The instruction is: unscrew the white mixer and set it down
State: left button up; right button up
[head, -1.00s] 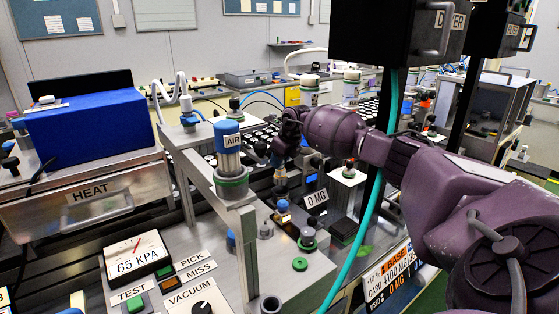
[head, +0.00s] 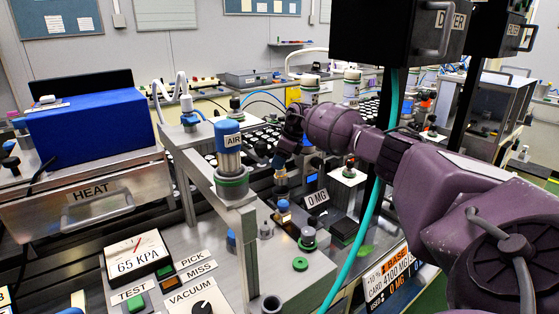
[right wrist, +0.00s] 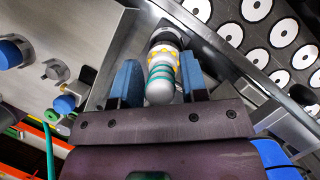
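The white mixer (right wrist: 161,80) shows in the right wrist view as a rounded white piece with teal bands and yellow dots. Its far end meets a dark round seat. My right gripper (right wrist: 159,62) has one blue finger on each side of it, with a thin gap seeming to show at each side; firm contact is not visible. In the head view my right gripper (head: 281,158) points down over the small station behind the 0 MG display, and the mixer is hard to make out there. My left gripper is not in view.
The AIR cylinder (head: 229,160) on its metal frame stands left of my right gripper. The 0 MG display (head: 316,198) is close in front to the right. A tray of round white-and-black parts (right wrist: 240,30) lies beside the station. A teal hose (head: 373,205) hangs in front.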

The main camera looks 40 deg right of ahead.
jog(key=m+h, duration=0.1)
jog(key=m, duration=0.2)
jog(key=m+t+h, duration=0.1)
jog(key=m, duration=0.2)
jog(key=shift+d, duration=0.1)
jog(key=m+h, duration=0.2)
jog(key=m, duration=0.4)
jog(key=shift+d, duration=0.1)
dwell(0.3)
jog(key=c, duration=0.5)
jog(key=n+y, duration=0.1)
jog(key=n, duration=0.4)
jog(key=shift+n+y, duration=0.4)
jog(key=n+y, duration=0.1)
jog(key=n, duration=0.2)
jog(key=n+g+y, duration=0.1)
jog(key=n, duration=0.2)
jog(key=shift+a, duration=0.2)
